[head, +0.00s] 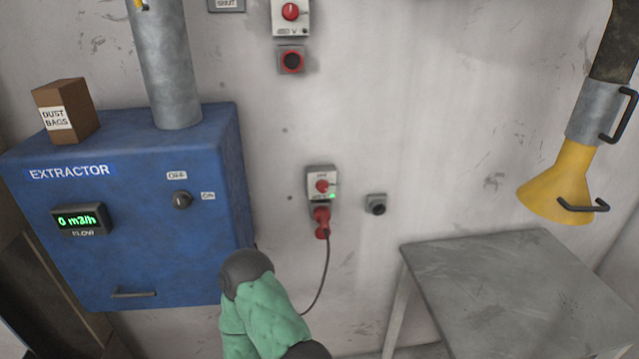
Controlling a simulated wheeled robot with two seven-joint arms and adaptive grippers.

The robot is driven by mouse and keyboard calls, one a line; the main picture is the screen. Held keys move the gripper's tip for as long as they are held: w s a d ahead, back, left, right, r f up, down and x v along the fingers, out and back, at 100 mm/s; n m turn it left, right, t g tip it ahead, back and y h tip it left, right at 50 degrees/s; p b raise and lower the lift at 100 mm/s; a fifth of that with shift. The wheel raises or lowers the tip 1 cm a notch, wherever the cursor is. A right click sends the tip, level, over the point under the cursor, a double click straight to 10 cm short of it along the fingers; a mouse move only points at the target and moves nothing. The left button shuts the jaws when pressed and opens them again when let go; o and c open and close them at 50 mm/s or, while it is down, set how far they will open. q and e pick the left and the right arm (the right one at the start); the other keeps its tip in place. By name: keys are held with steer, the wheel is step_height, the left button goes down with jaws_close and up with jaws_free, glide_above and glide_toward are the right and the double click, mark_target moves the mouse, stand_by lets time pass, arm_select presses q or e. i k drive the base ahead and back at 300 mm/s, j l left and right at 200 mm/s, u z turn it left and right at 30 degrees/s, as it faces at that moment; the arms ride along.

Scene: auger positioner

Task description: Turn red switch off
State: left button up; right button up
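Higher on the wall, a white box (291,28) carries another red rotary knob (290,11). The knobs' marked positions are too small to read. A green-sleeved link of my arm with a dark joint shows at the bottom centre, below and left of the socket box. Neither gripper's fingers can be seen.
A grey table (520,290) is at right, below a yellow hood (556,190). A grey-black fitting (376,204) is right of the socket.

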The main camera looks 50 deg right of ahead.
mark_target(322, 186)
steer(key=z, duration=1.9)
